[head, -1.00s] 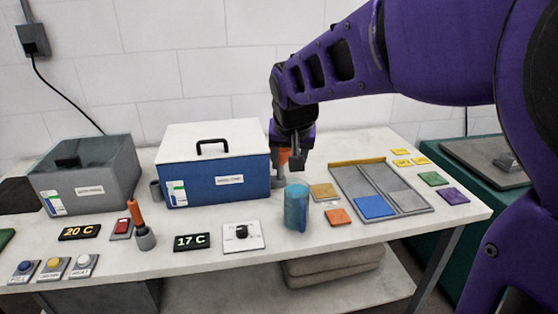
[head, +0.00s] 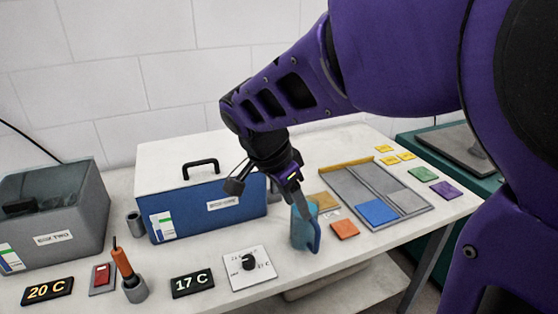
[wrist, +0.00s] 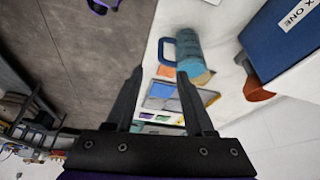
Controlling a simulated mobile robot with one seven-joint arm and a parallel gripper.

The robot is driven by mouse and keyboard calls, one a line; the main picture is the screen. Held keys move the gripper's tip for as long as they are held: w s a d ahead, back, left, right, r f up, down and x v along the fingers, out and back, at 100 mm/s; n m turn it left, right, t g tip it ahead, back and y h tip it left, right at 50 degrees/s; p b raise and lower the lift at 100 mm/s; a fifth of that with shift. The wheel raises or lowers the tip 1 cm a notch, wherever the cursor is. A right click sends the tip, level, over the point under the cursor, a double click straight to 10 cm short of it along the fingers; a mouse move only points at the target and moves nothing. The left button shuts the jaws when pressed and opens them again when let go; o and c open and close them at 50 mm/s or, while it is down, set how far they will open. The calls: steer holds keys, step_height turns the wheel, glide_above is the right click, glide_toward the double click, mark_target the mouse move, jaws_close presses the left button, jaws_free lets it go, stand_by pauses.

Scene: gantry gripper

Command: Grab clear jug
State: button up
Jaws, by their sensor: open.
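The clear jug (head: 298,232) is a bluish see-through cylinder standing upright on the white table, right of the blue box. Its handle points toward the front right in the head view. In the wrist view the jug (wrist: 192,58) and its blue handle loop lie ahead of the fingertips, just right of centre. My gripper (head: 266,188) is open and empty, above and slightly left of the jug; one finger overlaps the jug's top in the picture. In the wrist view my gripper (wrist: 161,74) has both fingers apart, with nothing between them; contact with the jug cannot be seen.
A blue box (head: 205,205) with a white lid stands close left of the jug. A grey divided tray (head: 350,177) holding a blue tile is to its right. An orange tile (head: 344,229) and a dial plate (head: 249,268) lie nearby. A grey bin (head: 50,215) is far left.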

steer(key=b, duration=0.2)
glide_toward(315, 250)
steer(key=shift+w+d+r+x, duration=0.1)
steer(key=shift+w+d+x, duration=0.05)
steer(key=shift+x, duration=1.1)
steer(key=shift+w+d+r+x, duration=0.1)
steer(key=shift+x, duration=1.15)
steer(key=shift+w+d+x, duration=0.15)
steer(key=shift+x, duration=1.1)
steer(key=shift+r, duration=0.1)
jaws_close()
